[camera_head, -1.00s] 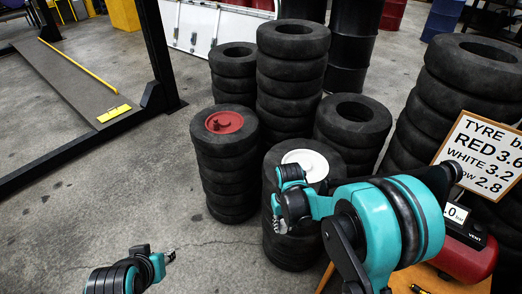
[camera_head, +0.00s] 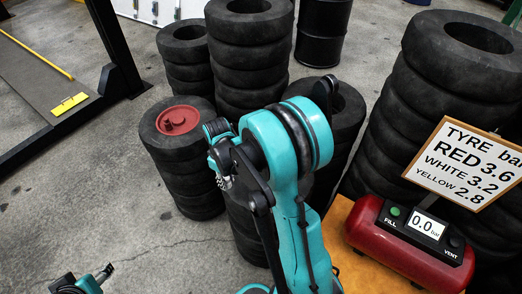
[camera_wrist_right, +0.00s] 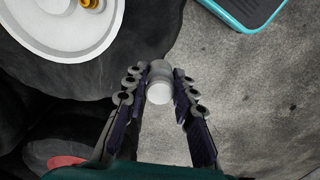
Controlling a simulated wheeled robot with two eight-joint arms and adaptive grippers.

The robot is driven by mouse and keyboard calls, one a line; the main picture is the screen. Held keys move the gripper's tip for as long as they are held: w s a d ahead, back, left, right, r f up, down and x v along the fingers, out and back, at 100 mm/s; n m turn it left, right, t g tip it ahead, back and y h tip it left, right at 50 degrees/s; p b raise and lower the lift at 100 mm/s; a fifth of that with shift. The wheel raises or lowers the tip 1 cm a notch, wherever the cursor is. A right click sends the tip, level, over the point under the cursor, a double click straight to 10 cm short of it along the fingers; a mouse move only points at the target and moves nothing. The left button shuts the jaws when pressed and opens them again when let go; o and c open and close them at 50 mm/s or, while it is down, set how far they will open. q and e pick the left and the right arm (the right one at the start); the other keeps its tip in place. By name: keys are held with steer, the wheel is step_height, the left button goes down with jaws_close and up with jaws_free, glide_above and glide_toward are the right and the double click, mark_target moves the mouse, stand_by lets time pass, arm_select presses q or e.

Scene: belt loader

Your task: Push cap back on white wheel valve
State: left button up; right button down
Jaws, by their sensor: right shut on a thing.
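The white wheel (camera_wrist_right: 75,52) lies flat on a dark tyre at the upper left of the right wrist view. A brass-coloured valve (camera_wrist_right: 90,4) stands on it at the top edge of the picture. My right gripper (camera_wrist_right: 159,84) is shut on a small pale grey cap (camera_wrist_right: 159,92), held between the fingertips beside the wheel, apart from the valve. In the head view my right gripper (camera_head: 223,182) is near the tyre stacks, and my arm hides the white wheel. My left gripper (camera_head: 104,272) is at the lower left, too small to read.
A red wheel (camera_head: 178,121) lies on the neighbouring tyre stack. A red compressor (camera_head: 379,237) showing 0.0 bar stands on an orange table (camera_head: 346,272) at right. A sign (camera_head: 466,166) lists RED 3.6, WHITE 3.2, YELLOW 2.8. Tall tyre stacks (camera_head: 455,70) stand behind.

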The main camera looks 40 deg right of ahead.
steer(key=s+d+r+n+p, duration=0.2)
steer(key=d+n, duration=0.3)
steer(key=d, duration=0.7)
steer(key=shift+d+r+n+p, duration=0.3)
steer(key=shift+r, duration=0.25)
steer(key=shift+s, duration=0.15)
steer(key=shift+f+b, duration=2.65)
steer(key=shift+f, duration=0.35)
steer(key=shift+f, duration=0.15)
steer(key=shift+f+b, duration=0.35)
steer(key=shift+b, duration=0.1)
steer(key=shift+f+b, duration=1)
steer(key=shift+f, duration=0.15)
steer(key=shift+r, duration=0.1)
